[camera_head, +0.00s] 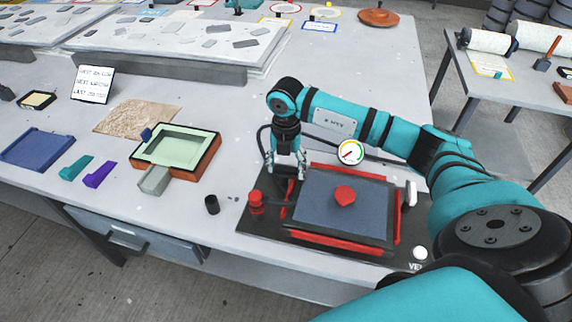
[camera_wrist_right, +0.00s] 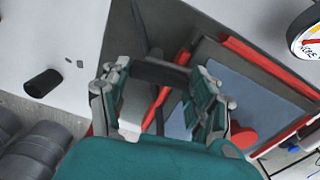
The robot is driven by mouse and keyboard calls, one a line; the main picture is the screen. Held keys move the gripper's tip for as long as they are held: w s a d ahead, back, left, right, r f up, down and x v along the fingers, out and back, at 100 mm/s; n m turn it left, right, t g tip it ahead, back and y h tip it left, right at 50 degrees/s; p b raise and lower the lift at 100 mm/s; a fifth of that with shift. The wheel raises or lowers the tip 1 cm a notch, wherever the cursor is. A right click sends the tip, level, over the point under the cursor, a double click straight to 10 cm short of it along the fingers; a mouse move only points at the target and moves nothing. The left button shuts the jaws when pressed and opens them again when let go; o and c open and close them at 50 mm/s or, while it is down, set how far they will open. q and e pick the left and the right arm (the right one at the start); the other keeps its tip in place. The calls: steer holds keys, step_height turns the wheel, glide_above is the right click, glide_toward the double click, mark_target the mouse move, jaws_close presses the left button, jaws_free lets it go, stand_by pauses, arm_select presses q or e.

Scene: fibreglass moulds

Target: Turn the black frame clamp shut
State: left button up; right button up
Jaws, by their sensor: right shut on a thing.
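My right gripper (camera_head: 288,174) points down over the left edge of a black base board (camera_head: 262,240) that carries a blue-grey plate and red bars. In the right wrist view a dark bar (camera_wrist_right: 160,74) lies between its two teal fingers, and it looks like part of the black frame clamp. The gripper is shut on it. The fingers hide much of the clamp, so I cannot tell its exact angle. The blue-grey plate (camera_head: 318,204) lies flat beside the gripper with a red knob (camera_head: 345,196) on top. My left gripper is not in view.
A round gauge (camera_head: 350,152) stands behind the plate. A red knob-like post (camera_head: 255,198) stands on the board's left edge, and a small black cylinder (camera_head: 212,205) is further left. An orange-edged mould (camera_head: 205,160) lies left of the gripper. The table's front edge is close.

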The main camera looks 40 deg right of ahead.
mark_target(286, 168)
steer(key=shift+w+r+m, duration=0.1)
steer(key=shift+m, duration=0.3)
steer(key=o, duration=1.2)
step_height(286, 168, up, 12)
steer(key=shift+f, duration=0.1)
stand_by(0.4)
